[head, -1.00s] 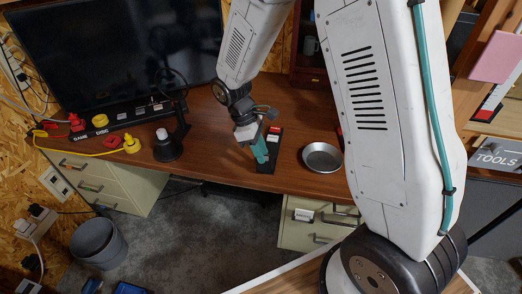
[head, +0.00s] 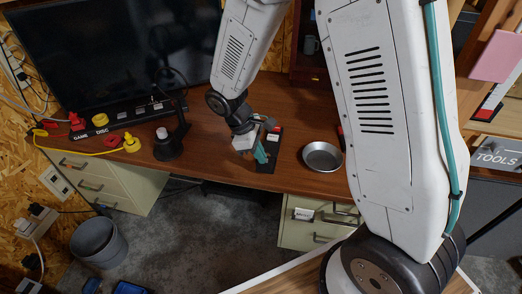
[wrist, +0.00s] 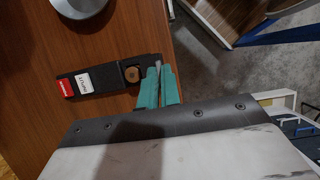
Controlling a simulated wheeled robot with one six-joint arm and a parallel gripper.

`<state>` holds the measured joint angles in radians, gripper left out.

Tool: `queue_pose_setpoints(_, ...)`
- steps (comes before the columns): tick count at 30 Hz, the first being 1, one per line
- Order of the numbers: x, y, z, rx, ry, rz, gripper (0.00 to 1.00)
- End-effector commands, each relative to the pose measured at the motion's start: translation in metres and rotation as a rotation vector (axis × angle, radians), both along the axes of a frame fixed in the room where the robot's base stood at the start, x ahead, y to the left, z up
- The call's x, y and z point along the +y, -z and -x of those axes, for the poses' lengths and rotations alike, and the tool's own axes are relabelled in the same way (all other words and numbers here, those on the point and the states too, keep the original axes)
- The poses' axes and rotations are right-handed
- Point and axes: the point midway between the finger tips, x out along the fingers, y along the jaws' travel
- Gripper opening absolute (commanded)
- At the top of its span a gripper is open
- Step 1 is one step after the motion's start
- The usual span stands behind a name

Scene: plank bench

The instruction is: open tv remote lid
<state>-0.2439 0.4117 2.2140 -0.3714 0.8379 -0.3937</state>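The tv remote (head: 268,158) is a dark, narrow slab lying on the wooden desk, with a red and a white label at its far end. In the wrist view the black remote (wrist: 104,83) has these labels at its left and a round tan piece near its right end. My gripper (wrist: 159,72) has teal fingers at the remote's right end, with a narrow gap between the tips. A thin grey sliver shows in the gap; I cannot tell what it is. In the head view my gripper (head: 261,153) is low over the remote's near half and hides part of it. No separate lid is distinguishable.
A round metal dish (head: 322,156) stands right of the remote. A black lamp (head: 168,147) stands to the left. A large dark screen (head: 110,50) fills the back left. Yellow and red pieces lie at the desk's left end. The desk's front edge is close to my gripper.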

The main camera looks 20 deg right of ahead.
Motion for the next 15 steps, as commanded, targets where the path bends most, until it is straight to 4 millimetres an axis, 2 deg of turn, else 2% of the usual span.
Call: queue_pose_setpoints(15, 0.017, 0.017, 0.023, -0.3, -0.008, 0.221, 0.0)
